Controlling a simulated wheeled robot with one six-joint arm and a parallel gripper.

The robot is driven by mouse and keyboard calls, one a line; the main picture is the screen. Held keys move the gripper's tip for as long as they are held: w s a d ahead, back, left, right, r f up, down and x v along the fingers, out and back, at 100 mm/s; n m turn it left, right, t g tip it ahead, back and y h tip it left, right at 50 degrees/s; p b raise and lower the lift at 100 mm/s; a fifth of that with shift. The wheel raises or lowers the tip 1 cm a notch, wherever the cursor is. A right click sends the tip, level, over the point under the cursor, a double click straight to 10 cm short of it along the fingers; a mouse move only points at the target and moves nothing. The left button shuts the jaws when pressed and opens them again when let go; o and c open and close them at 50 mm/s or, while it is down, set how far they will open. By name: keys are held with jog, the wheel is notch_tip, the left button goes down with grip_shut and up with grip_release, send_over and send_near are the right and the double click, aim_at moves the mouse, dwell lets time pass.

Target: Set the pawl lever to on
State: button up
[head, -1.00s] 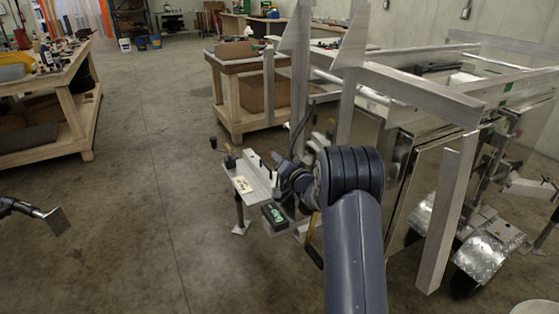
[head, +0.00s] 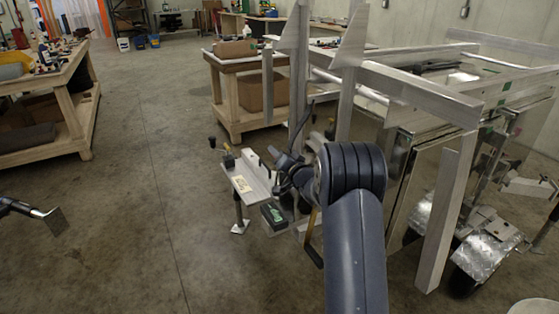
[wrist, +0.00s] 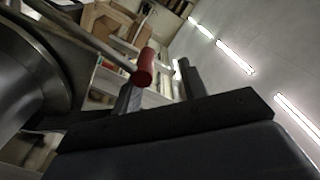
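A grey metal rod with a red tip (wrist: 145,70) crosses the upper left of the wrist view. It looks like the pawl lever, but its setting cannot be read. My gripper (wrist: 160,78) shows its two dark fingers standing apart in the wrist view, with the red tip close to the left finger. Contact between them cannot be made out. In the head view my gripper (head: 287,168) is at the trailer's front tongue (head: 253,180), partly hidden by my arm. The lever cannot be picked out there.
A black box with a green label (head: 273,215) is by the tongue. A wooden workbench (head: 60,110) stands at the left.

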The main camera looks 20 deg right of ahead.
notch_tip(320, 180, up, 8)
jog(key=shift+f+p, duration=0.1)
jog(key=shift+p, duration=0.35)
